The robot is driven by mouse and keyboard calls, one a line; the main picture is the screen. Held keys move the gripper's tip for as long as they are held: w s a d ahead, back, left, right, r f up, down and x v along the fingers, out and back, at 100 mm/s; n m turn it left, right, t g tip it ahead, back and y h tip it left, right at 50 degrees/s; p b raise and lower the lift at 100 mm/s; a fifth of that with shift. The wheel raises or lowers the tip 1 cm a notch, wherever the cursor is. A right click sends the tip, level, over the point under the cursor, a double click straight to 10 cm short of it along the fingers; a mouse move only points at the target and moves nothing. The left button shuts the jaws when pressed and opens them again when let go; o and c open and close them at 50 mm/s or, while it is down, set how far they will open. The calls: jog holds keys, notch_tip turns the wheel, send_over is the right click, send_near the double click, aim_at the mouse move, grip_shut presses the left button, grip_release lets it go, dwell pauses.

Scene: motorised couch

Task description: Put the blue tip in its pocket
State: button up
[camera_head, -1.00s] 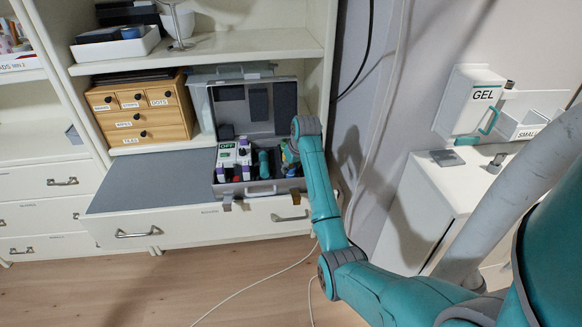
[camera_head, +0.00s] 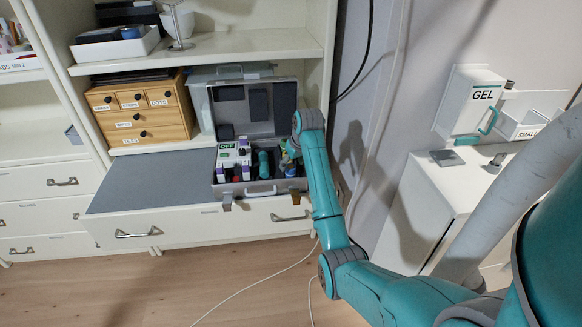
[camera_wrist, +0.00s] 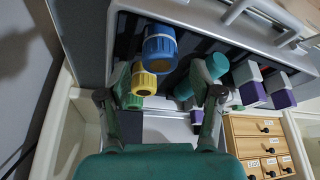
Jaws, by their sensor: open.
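A similar yellow-ended piece with a green part (camera_wrist: 143,82) sits nearer, by the left finger. My gripper (camera_wrist: 165,95) is open, its fingers spread on either side of a gap. The blue tip appears apart from both fingers, though the depth is hard to judge. In the head view my arm's end covers the case's right side, and the gripper is mostly hidden. I cannot tell which pocket belongs to the blue tip.
The open grey case (camera_head: 262,190) stands on the grey-topped drawer (camera_head: 150,185). A teal handle-like piece (camera_wrist: 206,70) and white-and-purple pieces (camera_wrist: 250,85) lie close to the right finger. A wooden drawer box (camera_head: 145,112) stands behind left. The raised lid (camera_head: 258,105) stands behind the case.

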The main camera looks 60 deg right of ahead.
jog(key=v, duration=0.9)
jog(key=shift+r, duration=0.15)
jog(key=t, duration=0.1)
send_near(281, 184)
notch_tip(281, 184, down, 5)
jog(key=w+a, duration=0.2)
jog(key=a+f+n+t, duration=0.1)
jog(key=a+f, duration=0.6)
jog(key=s+a+f+t, duration=0.1)
jog(key=s+a+f, duration=0.15)
jog(key=a, duration=0.25)
jog(key=s+a+f+n+t+h, duration=0.1)
jog(key=s+a+f, duration=0.1)
jog(key=s+a, duration=0.3)
jog(key=s+a+f+t, duration=0.1)
jog(key=s+a+f, duration=0.15)
jog(key=a, duration=0.35)
jog(key=s+a+r+n+t, duration=0.1)
jog(key=s+a+r+t, duration=0.15)
jog(key=s+a, duration=0.95)
jog(key=s+a+r+n+t+y, duration=0.1)
jog(key=s+a+r, duration=0.1)
jog(key=s+r, duration=0.5)
jog(key=s+a+r+n+t+y, duration=0.1)
jog(key=s+a+r+t+y, duration=0.1)
jog(key=s+r, duration=0.5)
jog(key=shift+s+a+n, duration=0.3)
jog(key=shift+s+a, duration=0.35)
jog(key=shift+s, duration=0.1)
